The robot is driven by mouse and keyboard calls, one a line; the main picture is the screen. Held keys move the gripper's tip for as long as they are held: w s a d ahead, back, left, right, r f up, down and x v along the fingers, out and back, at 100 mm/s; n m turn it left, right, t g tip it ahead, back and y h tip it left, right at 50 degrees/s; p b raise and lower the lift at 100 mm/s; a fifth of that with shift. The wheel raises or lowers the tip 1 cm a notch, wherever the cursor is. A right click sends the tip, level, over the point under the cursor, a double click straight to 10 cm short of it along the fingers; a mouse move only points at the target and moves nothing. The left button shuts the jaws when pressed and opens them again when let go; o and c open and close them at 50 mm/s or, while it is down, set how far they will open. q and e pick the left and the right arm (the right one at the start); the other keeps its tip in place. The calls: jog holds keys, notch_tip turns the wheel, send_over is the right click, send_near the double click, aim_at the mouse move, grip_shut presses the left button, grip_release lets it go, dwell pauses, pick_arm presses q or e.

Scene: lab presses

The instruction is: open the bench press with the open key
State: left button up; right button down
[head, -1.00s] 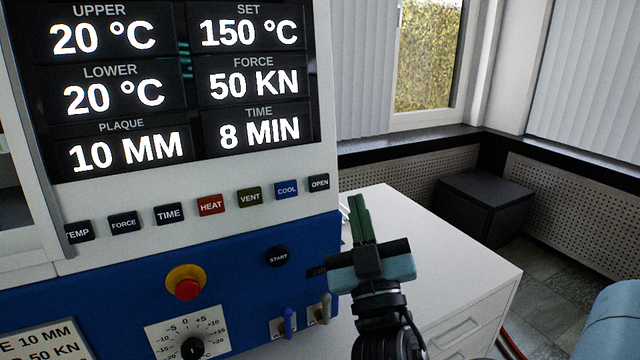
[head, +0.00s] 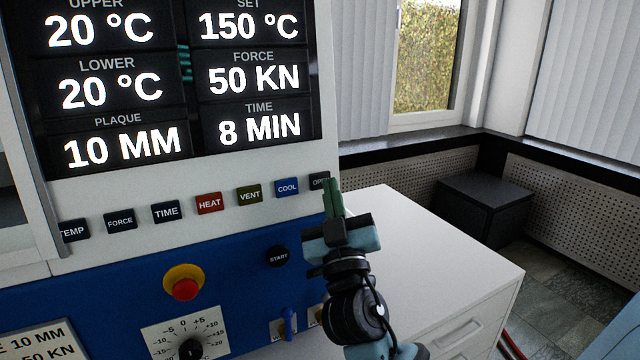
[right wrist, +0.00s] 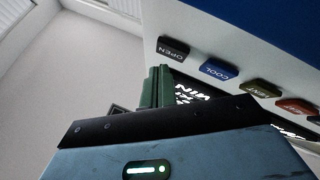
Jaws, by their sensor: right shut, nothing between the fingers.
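The bench press (head: 110,205) has a white and blue front with a lit display and a row of keys. The dark open key (head: 318,181) is at the right end of the row, partly covered by my right gripper's fingers in the head view. It shows fully in the right wrist view (right wrist: 172,49). My right gripper (head: 333,190) is shut and empty, its green fingertips just in front of and below the open key. In the right wrist view the fingertips (right wrist: 157,72) appear close beside the key; I cannot tell whether they touch. My left gripper is not in view.
The cool key (head: 287,187) sits left of the open key, with several other keys further along. The start button (head: 278,256) and a red emergency knob (head: 185,288) are below. A white cabinet (head: 440,255) stands to the right with a clear top.

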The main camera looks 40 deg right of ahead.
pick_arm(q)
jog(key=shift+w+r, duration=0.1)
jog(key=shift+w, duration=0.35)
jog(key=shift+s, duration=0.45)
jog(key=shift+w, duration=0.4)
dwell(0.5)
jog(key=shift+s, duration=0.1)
pick_arm(e)
jog(key=shift+w, duration=0.1)
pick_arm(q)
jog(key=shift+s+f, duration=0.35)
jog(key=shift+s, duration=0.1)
pick_arm(e)
jog(key=shift+w+d, duration=0.1)
jog(key=shift+w, duration=0.25)
